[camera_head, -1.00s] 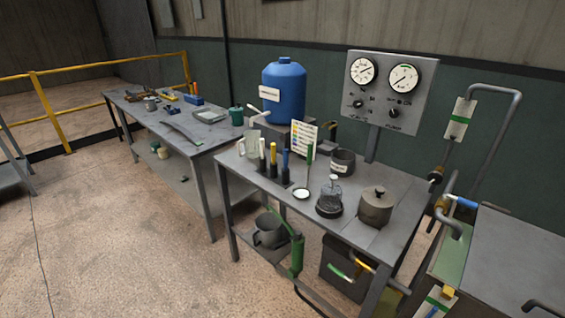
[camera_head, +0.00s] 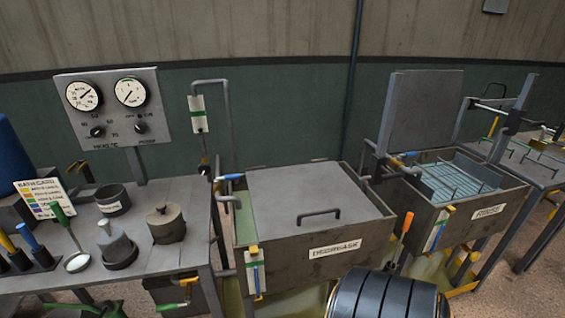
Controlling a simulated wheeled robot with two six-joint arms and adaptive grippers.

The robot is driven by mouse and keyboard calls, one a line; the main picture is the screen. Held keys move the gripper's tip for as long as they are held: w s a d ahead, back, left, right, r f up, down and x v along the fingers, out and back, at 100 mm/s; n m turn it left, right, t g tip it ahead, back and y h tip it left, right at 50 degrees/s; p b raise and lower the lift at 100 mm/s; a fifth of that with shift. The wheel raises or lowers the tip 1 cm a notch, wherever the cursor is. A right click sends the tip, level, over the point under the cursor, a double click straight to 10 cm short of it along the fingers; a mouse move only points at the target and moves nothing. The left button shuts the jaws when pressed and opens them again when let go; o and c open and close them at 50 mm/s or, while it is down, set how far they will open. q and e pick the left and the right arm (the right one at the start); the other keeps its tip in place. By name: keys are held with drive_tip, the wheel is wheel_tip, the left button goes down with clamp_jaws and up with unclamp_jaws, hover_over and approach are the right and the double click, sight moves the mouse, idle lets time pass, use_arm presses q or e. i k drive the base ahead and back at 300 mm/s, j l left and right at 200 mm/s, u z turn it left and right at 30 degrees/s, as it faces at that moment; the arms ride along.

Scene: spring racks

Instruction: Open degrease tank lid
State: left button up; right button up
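The degrease tank (camera_head: 345,243) stands in the middle of the camera_head view, a grey box with a "DEGREASE" label on its front wall. Its flat grey lid (camera_head: 300,193) lies shut over the top. A dark bar handle (camera_head: 318,214) stands on the lid near its front edge. Neither of my grippers shows in this view, and nothing is seen touching the lid or handle.
Right of it, the rinse tank (camera_head: 487,213) has its lid (camera_head: 424,108) raised and a wire rack (camera_head: 458,178) inside. An orange-handled tool (camera_head: 402,237) is between the tanks. Left is a workbench (camera_head: 190,195) with pots, below a gauge panel (camera_head: 115,108). A bent pipe (camera_head: 228,125) rises behind.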

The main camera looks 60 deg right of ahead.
sight(287, 202)
drive_tip(key=z, duration=1.95)
